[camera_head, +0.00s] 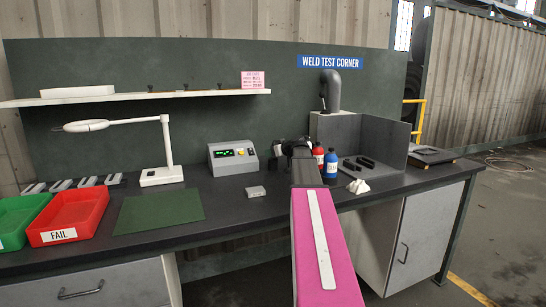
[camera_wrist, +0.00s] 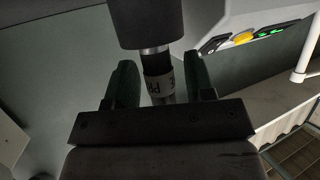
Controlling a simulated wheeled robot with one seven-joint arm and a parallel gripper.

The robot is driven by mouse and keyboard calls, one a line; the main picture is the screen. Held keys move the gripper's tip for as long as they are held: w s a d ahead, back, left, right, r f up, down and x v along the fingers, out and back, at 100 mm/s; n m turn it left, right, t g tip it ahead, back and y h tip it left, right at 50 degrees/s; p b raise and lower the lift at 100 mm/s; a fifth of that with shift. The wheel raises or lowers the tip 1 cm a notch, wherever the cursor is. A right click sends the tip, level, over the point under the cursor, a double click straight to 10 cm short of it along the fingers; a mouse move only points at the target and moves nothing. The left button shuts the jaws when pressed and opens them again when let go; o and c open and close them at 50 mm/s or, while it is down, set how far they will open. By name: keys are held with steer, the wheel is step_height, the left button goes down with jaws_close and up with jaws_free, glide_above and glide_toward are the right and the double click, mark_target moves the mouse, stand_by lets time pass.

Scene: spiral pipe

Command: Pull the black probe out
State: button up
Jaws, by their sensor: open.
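In the wrist view, a black cylinder (camera_wrist: 147,22), apparently the black probe, comes down from the top edge. Below it are a bright metal ring, a dark section and a grey lettered band (camera_wrist: 158,86). My gripper (camera_wrist: 160,78) is open, with one dark finger on each side of this narrower part and a visible gap at each. The far end of the probe is cut off by the picture edge. In the head view my gripper (camera_head: 298,148) is small and dark above the bench, and my arm hides what lies below it; I cannot make out the probe there.
A grey meter (camera_head: 233,157) with green digits stands left of my gripper. Red and blue bottles (camera_head: 330,164) stand close on its right, before a grey booth (camera_head: 385,138). A white lamp (camera_head: 162,176), green mat (camera_head: 160,211) and red FAIL tray (camera_head: 75,217) lie farther left.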

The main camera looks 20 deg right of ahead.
steer(key=shift+c, duration=0.3)
steer(key=c, duration=0.8)
steer(key=shift+c, duration=0.2)
steer(key=shift+r, duration=0.2)
steer(key=shift+r, duration=3.6)
